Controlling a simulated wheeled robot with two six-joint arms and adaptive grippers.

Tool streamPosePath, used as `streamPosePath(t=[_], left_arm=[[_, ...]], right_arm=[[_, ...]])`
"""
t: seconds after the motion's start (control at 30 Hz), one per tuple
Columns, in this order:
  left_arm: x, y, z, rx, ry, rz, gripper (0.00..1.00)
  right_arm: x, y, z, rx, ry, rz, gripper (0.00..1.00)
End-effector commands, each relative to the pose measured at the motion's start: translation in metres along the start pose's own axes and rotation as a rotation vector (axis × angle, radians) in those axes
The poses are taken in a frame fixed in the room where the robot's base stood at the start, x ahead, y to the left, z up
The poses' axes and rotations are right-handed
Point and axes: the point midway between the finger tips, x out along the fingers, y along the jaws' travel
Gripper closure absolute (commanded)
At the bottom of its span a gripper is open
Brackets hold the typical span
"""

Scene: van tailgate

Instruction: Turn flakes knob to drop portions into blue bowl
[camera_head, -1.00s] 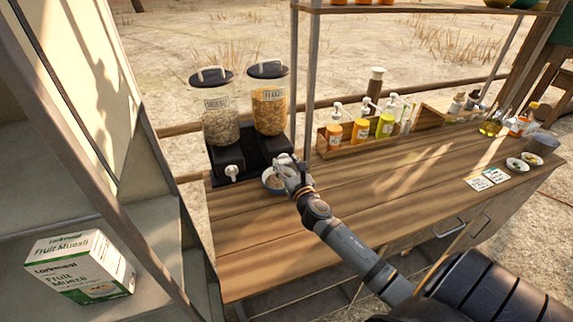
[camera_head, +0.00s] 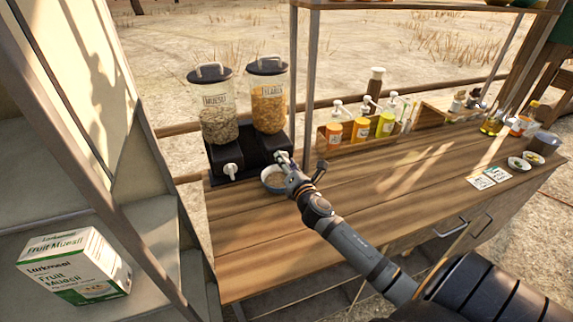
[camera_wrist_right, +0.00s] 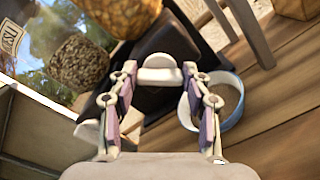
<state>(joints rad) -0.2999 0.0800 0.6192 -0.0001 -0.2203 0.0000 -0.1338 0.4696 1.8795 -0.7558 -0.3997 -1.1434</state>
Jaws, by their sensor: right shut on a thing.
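The flakes dispenser (camera_head: 268,97) is the right one of two clear canisters with black lids, filled with golden flakes, on a black base. My right gripper (camera_head: 284,160) is at the front of it. In the right wrist view, the pale flakes knob (camera_wrist_right: 160,73) sits between the fingertips, and the gripper is shut on it. The blue bowl (camera_head: 264,184) stands on the counter just below the gripper, partly hidden by it, with some brownish contents. It also shows in the right wrist view (camera_wrist_right: 237,115), right of the fingers. My left gripper is out of view.
The muesli dispenser (camera_head: 219,110) with its white knob (camera_head: 231,170) stands left of the flakes. A shelf post (camera_head: 309,90) rises just right of them. A wooden box of bottles (camera_head: 340,142) is further right. The middle of the counter (camera_head: 390,180) is clear.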

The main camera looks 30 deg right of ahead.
Motion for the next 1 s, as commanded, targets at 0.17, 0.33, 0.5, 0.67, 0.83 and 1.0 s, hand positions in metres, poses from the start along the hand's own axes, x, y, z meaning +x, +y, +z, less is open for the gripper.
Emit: streamPosePath(t=[0.17, 0.33, 0.5, 0.67, 0.83, 1.0], left_arm=[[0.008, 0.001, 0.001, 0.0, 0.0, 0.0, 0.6], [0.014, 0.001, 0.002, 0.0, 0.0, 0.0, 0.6], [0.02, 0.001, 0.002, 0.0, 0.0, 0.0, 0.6], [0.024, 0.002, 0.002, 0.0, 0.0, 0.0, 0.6], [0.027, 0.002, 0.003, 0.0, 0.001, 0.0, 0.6], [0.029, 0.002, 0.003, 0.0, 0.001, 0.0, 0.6]], right_arm=[[0.0, -0.002, -0.001, 0.164, 0.0, 0.0, 0.83], [0.0, -0.002, -0.002, 0.325, 0.0, 0.001, 0.83], [0.0, -0.003, -0.002, 0.471, 0.0, 0.0, 0.83], [0.0, -0.003, -0.001, 0.587, -0.001, 0.0, 0.83], [0.0, -0.002, -0.001, 0.679, 0.0, 0.001, 0.83], [0.0, -0.002, -0.001, 0.737, 0.0, 0.001, 0.83]])
